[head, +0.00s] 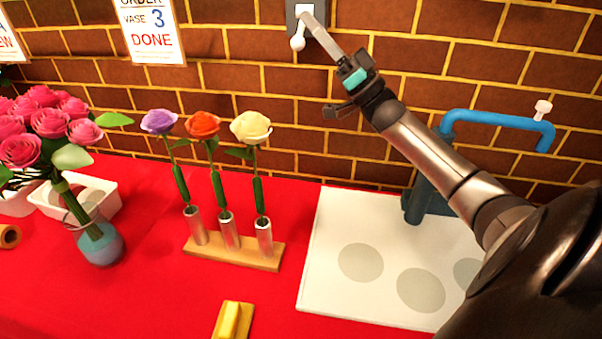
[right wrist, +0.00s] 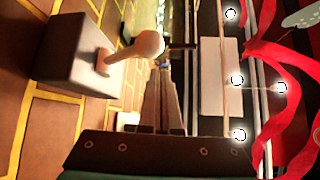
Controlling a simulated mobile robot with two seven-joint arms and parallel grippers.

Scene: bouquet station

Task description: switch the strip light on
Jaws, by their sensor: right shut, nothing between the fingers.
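A wall switch (head: 291,21) with a dark box and a lever ending in a pale round knob (head: 298,42) is on the brick wall at the top of the head view. The knob points downward there. In the right wrist view, the switch box (right wrist: 82,62) is at the left and its knob (right wrist: 148,44) sticks out from it. My right gripper (head: 306,18) is shut and empty, its fingertips at the switch, just above the knob in the head view. I cannot tell whether they touch the lever. The strip light is not clearly identifiable. My left gripper is not in view.
A wooden stand (head: 236,254) with three roses, a vase (head: 101,247) of pink roses and a white mat (head: 330,240) are on the red table. Signs, one reading DONE (head: 152,32), hang on the wall.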

